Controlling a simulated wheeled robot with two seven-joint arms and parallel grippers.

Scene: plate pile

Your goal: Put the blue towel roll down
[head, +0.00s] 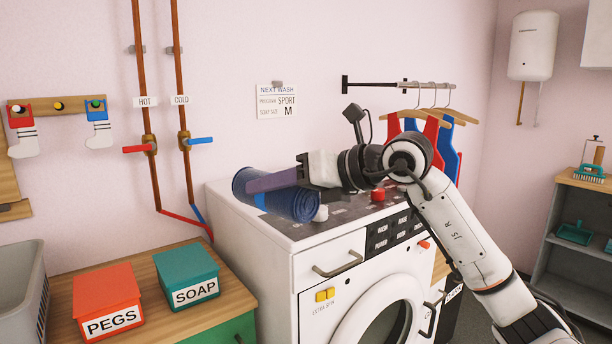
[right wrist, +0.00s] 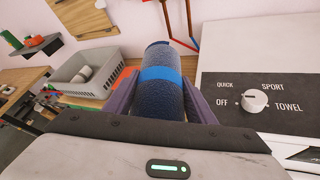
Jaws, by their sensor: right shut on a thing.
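I cannot tell whether the roll's underside touches the machine top. My left gripper is in neither view.
A white knob (head: 321,213) is close beside the roll; its dial (right wrist: 255,100) shows in the right wrist view. An orange PEGS box (head: 106,297) and teal SOAP box (head: 186,272) stand on the lower counter at left. A grey basket (head: 22,290) is farther left.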

